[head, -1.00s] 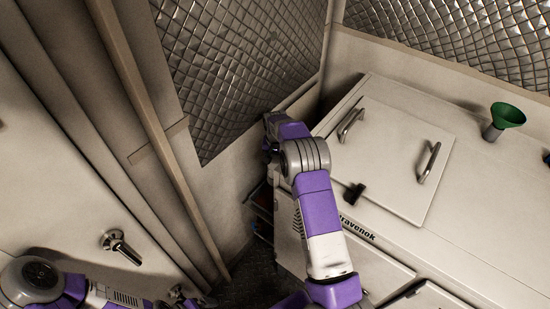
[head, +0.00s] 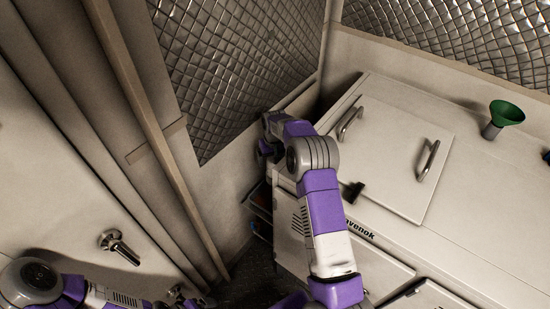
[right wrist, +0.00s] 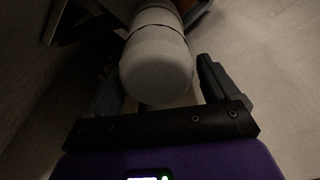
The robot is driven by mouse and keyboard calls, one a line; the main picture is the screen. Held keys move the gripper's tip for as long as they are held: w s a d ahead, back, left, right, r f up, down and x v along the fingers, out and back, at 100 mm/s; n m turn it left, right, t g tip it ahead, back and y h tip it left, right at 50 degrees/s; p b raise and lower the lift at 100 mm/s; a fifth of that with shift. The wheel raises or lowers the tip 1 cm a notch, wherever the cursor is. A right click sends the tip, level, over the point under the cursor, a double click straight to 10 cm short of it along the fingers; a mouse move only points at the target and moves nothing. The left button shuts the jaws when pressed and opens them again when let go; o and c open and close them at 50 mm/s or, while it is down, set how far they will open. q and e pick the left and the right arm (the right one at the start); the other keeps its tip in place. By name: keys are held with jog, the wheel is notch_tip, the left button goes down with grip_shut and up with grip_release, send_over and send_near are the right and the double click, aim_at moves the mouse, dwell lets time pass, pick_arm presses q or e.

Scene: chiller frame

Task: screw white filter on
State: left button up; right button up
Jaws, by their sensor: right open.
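The white filter (right wrist: 158,62), a pale cylinder with a rounded near end and a dark seam farther along, fills the upper middle of the right wrist view. My right gripper (right wrist: 160,85) is open, with one dark finger on each side of the filter's near end. I cannot tell whether either finger touches it. In the head view my right arm reaches to the left end of the chiller, and its wrist hides most of the gripper; the filter does not show there. My left gripper (head: 180,296) is at the bottom edge, small and partly cut off.
The white chiller (head: 465,215) has a lid (head: 395,150) with two handles. A green funnel (head: 506,113) stands on its right.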

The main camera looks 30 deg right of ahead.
jog(key=n, duration=0.2)
jog(key=a+n, duration=0.1)
jog(key=n, duration=0.1)
jog(key=shift+n, duration=0.3)
jog(key=n, duration=0.2)
jog(key=a+n+y, duration=0.1)
jog(key=n, duration=0.1)
jog(key=shift+w+n, duration=0.1)
jog(key=shift+n, duration=0.3)
jog(key=c, duration=1.2)
jog(key=m, duration=0.2)
jog(key=d+m, duration=0.1)
jog(key=m, duration=0.3)
jog(key=shift+w+d+h, duration=0.1)
jog(key=shift+d+h, duration=0.15)
jog(key=shift+h, duration=0.15)
jog(key=o, duration=1.3)
jog(key=shift+s, duration=0.2)
jog(key=shift+c, duration=0.2)
